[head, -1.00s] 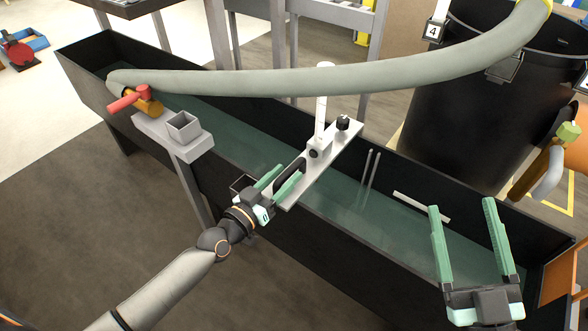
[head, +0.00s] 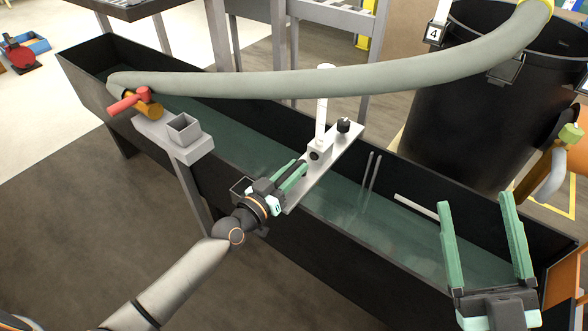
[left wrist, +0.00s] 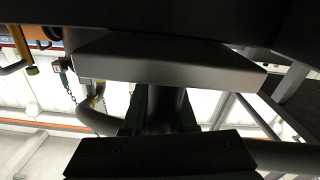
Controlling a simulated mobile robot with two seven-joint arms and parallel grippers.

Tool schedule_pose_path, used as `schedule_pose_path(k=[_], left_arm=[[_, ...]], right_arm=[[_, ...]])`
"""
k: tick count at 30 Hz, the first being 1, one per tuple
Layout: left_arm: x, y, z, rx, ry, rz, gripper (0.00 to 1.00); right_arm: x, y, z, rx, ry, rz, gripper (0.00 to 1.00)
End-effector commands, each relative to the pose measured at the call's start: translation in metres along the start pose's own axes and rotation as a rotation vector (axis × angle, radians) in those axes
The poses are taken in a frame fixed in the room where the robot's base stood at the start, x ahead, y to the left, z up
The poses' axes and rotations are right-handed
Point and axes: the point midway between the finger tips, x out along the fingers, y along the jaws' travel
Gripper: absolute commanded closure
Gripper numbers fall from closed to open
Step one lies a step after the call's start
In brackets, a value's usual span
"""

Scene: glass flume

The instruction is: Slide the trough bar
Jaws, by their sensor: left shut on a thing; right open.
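The trough bar (head: 338,156) is a pale grey plate lying across the long black trough (head: 237,166). It carries a white upright post (head: 321,115) and a black knob (head: 343,125). My left gripper (head: 294,174), with green fingers, is shut on the bar's black handle at its near end; the fingers mostly hide the handle. In the left wrist view a grey plate (left wrist: 165,62), apparently the bar's end, fills the upper middle. My right gripper (head: 476,201) is open and empty, over the right part of the trough.
A square cup (head: 184,128) and a red-handled valve (head: 130,101) sit at the left. Two thin rods (head: 370,170) and a white strip (head: 416,207) lie right of the bar. A black tank (head: 468,110) stands behind.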

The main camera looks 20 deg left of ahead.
Motion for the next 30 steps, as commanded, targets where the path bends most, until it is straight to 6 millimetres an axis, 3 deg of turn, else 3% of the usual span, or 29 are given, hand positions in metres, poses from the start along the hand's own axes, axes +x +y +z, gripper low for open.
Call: schedule_pose_path(k=[4, 30], left_arm=[[-0.0002, -0.0003, 0.0002, 0.0, 0.0, -0.001, 1.0], [-0.0004, -0.0007, 0.0004, 0.001, -0.001, -0.001, 1.0]], right_arm=[[0.0, -0.0001, 0.0, 0.0, 0.0, 0.0, 0.23], [-0.0001, 0.0, 0.0005, -0.001, -0.001, 0.0, 0.23]])
